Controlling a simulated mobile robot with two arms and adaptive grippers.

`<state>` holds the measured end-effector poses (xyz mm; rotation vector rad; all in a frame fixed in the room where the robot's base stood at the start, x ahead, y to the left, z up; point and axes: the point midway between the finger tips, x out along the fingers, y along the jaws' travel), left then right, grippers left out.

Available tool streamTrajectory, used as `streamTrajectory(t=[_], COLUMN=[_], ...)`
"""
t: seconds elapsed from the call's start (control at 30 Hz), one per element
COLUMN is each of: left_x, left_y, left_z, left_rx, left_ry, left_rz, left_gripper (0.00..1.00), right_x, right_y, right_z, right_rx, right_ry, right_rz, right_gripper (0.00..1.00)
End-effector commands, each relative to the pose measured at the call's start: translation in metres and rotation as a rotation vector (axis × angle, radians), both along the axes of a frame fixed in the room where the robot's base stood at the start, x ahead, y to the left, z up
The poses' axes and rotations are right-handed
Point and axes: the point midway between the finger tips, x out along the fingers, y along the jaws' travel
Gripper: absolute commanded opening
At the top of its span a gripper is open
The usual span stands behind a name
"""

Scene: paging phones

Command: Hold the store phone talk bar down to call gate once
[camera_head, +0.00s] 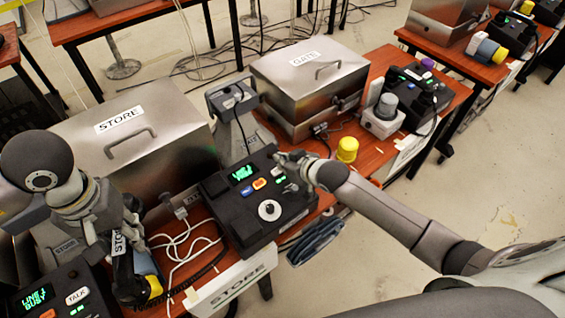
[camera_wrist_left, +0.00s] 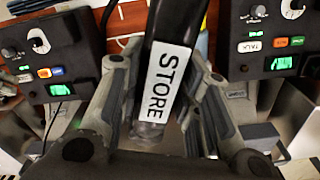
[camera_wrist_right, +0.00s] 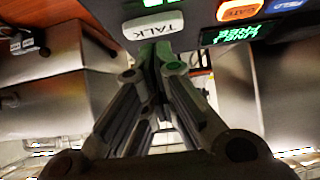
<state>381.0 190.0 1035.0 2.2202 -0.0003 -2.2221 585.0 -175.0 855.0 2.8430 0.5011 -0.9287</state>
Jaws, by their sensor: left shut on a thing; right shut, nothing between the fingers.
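The store phone console (camera_head: 238,222) is a black box on the orange desk, with a green display (camera_head: 242,173), a blue key, an orange key (camera_head: 259,184) and a round knob. My left gripper (camera_head: 120,245) is shut on the black store handset (camera_head: 122,268), whose STORE label (camera_wrist_left: 165,83) faces the left wrist camera. My right gripper (camera_head: 284,160) is shut and empty at the console's far right corner. In the right wrist view its fingertips (camera_wrist_right: 163,62) are close to the white talk bar (camera_wrist_right: 154,25); contact cannot be told. The orange gate key (camera_wrist_right: 239,10) is beside the display.
A metal STORE case (camera_head: 135,150) and a GATE case (camera_head: 310,80) stand behind. Another console (camera_head: 62,295) at lower left shows a busy line. A white cable (camera_head: 180,240) lies loose on the desk. A yellow knob (camera_head: 347,149) stands right of my right gripper.

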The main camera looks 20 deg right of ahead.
Motion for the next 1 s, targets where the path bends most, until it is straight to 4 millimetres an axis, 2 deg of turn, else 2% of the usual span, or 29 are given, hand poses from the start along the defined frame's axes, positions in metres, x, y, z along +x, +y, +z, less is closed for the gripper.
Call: streamTrajectory(t=[0.2, 0.53, 0.73, 1.0], left_x=[0.0, 0.0, 0.0, 0.0], left_y=[0.0, 0.0, 0.0, 0.0], left_z=[0.002, 0.002, -0.004, -0.003], left_rx=[0.0, 0.0, 0.0, 0.0], left_ry=[-0.001, -0.001, -0.001, -0.001], left_rz=[0.0, 0.0, 0.0, 0.0], left_gripper=[0.0, 0.0, 0.0, 0.0], right_x=[0.002, 0.002, 0.004, 0.002], right_y=[0.001, 0.001, 0.002, 0.002], right_z=[-0.012, -0.013, -0.032, -0.035], right_rx=[0.001, 0.001, 0.001, -0.002], right_ry=[-0.001, -0.002, 0.001, 0.009], right_rz=[-0.001, -0.001, -0.001, -0.001], right_gripper=[0.0, 0.0, 0.0, 0.0])
